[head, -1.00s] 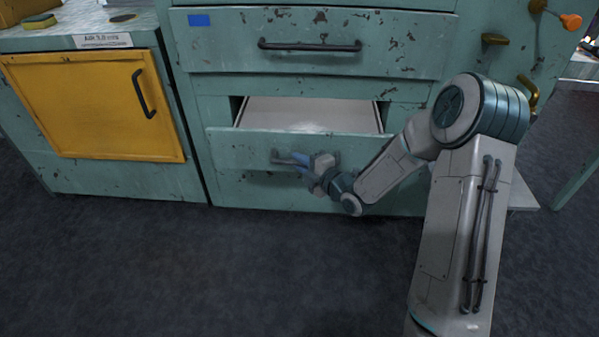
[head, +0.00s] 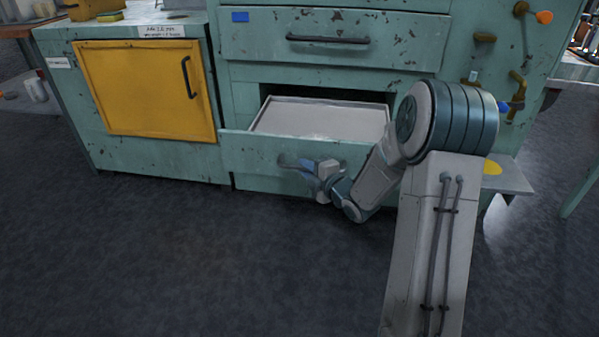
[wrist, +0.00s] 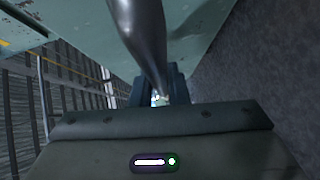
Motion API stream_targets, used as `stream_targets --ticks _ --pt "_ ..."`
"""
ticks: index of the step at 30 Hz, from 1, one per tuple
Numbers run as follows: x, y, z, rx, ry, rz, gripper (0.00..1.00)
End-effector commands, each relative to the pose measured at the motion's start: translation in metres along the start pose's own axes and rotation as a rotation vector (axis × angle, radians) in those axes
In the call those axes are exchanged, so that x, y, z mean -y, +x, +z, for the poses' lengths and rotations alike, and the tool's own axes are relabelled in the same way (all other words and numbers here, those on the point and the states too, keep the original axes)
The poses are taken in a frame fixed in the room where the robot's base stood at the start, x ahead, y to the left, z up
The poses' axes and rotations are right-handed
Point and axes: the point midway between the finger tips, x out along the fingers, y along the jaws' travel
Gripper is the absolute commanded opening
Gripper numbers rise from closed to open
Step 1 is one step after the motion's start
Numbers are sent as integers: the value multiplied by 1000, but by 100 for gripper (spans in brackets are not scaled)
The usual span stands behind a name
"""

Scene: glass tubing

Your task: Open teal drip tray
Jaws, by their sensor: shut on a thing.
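The teal drip tray (head: 258,149) is the lower drawer of the teal cabinet. It is pulled partly out, and its pale inner floor shows from above. My gripper (head: 305,164) is at the front of the tray, shut on its dark bar handle (head: 284,160). In the wrist view the handle (wrist: 140,35) runs as a thick dark bar down into my gripper (wrist: 158,98). The fingers hide part of the handle in both views.
A shut upper drawer with a dark handle (head: 328,40) is above the tray. A yellow cabinet door (head: 150,95) is shut at the left. Valves and knobs (head: 517,90) stick out at the right. The dark floor (head: 200,260) in front is clear.

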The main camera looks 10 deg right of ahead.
Motion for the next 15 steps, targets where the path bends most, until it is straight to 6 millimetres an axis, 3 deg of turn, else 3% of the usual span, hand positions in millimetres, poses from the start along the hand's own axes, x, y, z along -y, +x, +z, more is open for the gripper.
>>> stream_targets --ticks 8,9,11,15 --pt "0 -1 4 9 2 -1 0" --pt "0 -1 4 10 2 -1 17" --pt "0 -1 4 10 2 -1 34" --pt "0 0 2 5 1 -1 36"
